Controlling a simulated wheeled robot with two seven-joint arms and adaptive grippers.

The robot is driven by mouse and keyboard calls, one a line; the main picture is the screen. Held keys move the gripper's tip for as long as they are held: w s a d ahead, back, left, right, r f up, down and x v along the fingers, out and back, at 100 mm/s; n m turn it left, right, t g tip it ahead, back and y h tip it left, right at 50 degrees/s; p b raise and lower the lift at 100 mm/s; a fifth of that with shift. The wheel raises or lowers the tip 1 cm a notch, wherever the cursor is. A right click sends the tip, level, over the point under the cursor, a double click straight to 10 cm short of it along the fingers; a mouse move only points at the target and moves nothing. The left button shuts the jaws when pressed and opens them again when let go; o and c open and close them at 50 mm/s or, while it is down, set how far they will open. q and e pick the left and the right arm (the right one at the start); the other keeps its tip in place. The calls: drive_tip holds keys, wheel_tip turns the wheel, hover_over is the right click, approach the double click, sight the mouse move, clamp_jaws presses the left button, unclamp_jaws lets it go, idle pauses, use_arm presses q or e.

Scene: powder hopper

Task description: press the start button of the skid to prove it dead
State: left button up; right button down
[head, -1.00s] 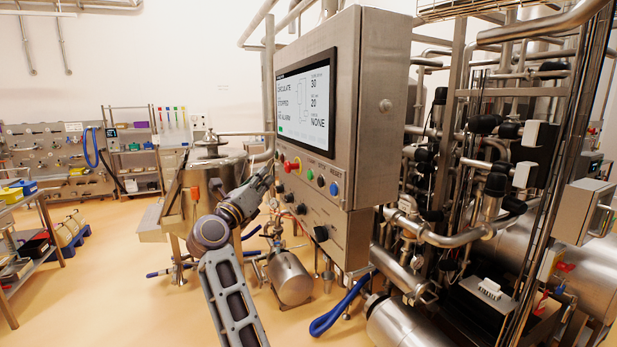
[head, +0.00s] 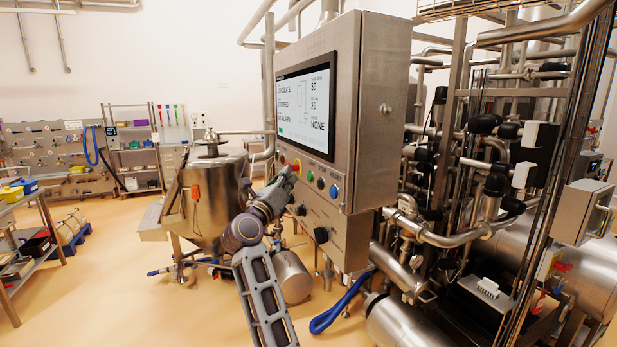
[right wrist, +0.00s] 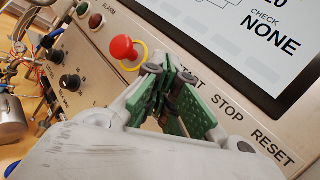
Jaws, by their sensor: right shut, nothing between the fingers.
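The skid's control cabinet (head: 345,190) has a row of buttons under its screen (head: 306,105). A green button (head: 310,176), a dark one and a blue one (head: 334,191) show in the head view. My right gripper (head: 289,177) is just left of the green button, by the panel face. In the right wrist view its green-padded fingers (right wrist: 172,85) are shut and empty, beside the red emergency stop (right wrist: 122,48). They partly cover the START label and hide the button there. I cannot tell whether they touch the panel. My left gripper is not in view.
The screen reads STOPPED. Black knobs (right wrist: 70,83) sit on the lower panel. A steel hopper (head: 212,195) stands left of the cabinet. Pipes and valves (head: 470,190) crowd the right.

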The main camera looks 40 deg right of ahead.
drive_tip(key=shift+s+d, duration=0.2)
drive_tip(key=shift+d, duration=0.75)
drive_tip(key=shift+s+d+p, duration=0.25)
drive_tip(key=shift+d+p, duration=0.2)
drive_tip(key=shift+d, duration=0.4)
idle(2.3)
drive_tip(key=shift+w+a, duration=0.1)
drive_tip(key=shift+a, duration=0.15)
drive_tip(key=shift+w+a, duration=0.1)
drive_tip(key=shift+a, duration=0.45)
drive_tip(key=shift+w+a+b, duration=0.2)
drive_tip(key=shift+a+b, duration=0.1)
drive_tip(key=shift+a, duration=0.5)
drive_tip(key=shift+w+a+b, duration=0.2)
drive_tip(key=shift+a+b, duration=0.15)
drive_tip(key=shift+a, duration=0.45)
drive_tip(key=shift+w+a+b, duration=0.2)
drive_tip(key=shift+a+b, duration=0.1)
drive_tip(key=shift+a, duration=0.5)
